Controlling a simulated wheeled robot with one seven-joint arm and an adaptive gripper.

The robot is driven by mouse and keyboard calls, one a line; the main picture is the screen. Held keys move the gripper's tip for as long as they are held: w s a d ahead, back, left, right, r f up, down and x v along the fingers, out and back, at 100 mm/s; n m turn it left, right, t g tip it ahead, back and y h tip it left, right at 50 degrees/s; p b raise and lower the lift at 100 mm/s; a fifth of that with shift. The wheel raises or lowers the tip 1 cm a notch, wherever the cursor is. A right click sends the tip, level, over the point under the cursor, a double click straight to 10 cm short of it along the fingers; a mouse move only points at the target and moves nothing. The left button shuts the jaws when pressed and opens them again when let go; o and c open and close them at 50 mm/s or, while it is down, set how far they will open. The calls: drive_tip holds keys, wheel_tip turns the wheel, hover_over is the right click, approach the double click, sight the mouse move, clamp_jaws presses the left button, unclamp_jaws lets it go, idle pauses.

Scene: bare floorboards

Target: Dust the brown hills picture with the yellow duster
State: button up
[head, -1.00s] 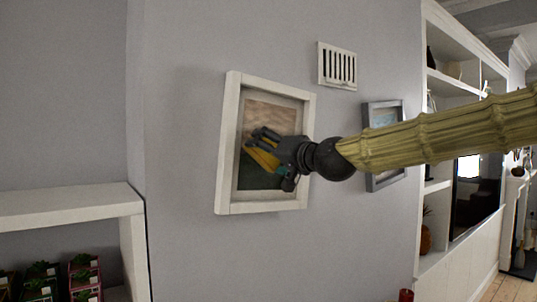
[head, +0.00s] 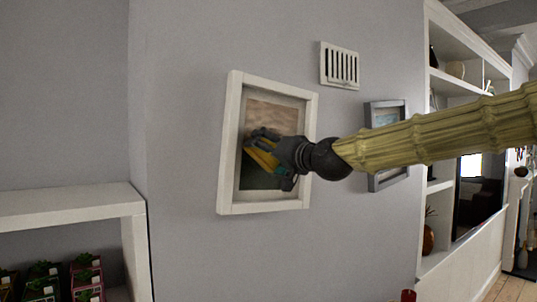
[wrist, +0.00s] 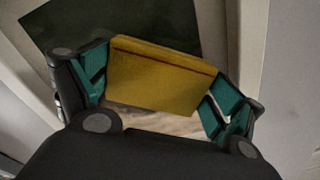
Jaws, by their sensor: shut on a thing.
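The brown hills picture (head: 280,107) hangs on the grey wall in a white frame, with brown tones above and dark green below. My gripper (head: 258,150) is in front of the middle of the picture. It is shut on the yellow duster (head: 263,158), whose lower part shows below the fingers. In the wrist view the yellow duster (wrist: 160,77) sits between the two teal-padded fingers of my gripper (wrist: 160,85), with the picture (wrist: 150,22) close behind it. I cannot tell whether the duster touches the picture.
A smaller grey-framed picture (head: 386,182) hangs to the right, partly behind my arm. A white vent (head: 340,66) is above. A white shelf (head: 70,208) with small potted plants (head: 88,275) stands at lower left. White shelving (head: 447,190) is at right.

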sight(276, 167)
drive_tip(key=shift+w+a, duration=0.2)
drive_tip(key=shift+w, duration=0.15)
idle(0.3)
drive_tip(key=shift+w+d+f+b, duration=0.1)
drive_tip(key=shift+w+d+b, duration=0.25)
drive_tip(key=shift+d, duration=0.35)
drive_tip(key=shift+w+d+f+b, duration=0.1)
drive_tip(key=shift+w+d, duration=0.35)
drive_tip(key=shift+d, duration=0.2)
drive_tip(key=shift+w+d, duration=0.1)
drive_tip(key=shift+w, duration=0.05)
drive_tip(key=shift+w+d+r+b, duration=0.7)
drive_tip(key=shift+w+d+b, duration=0.15)
drive_tip(key=shift+d, duration=0.15)
idle(0.5)
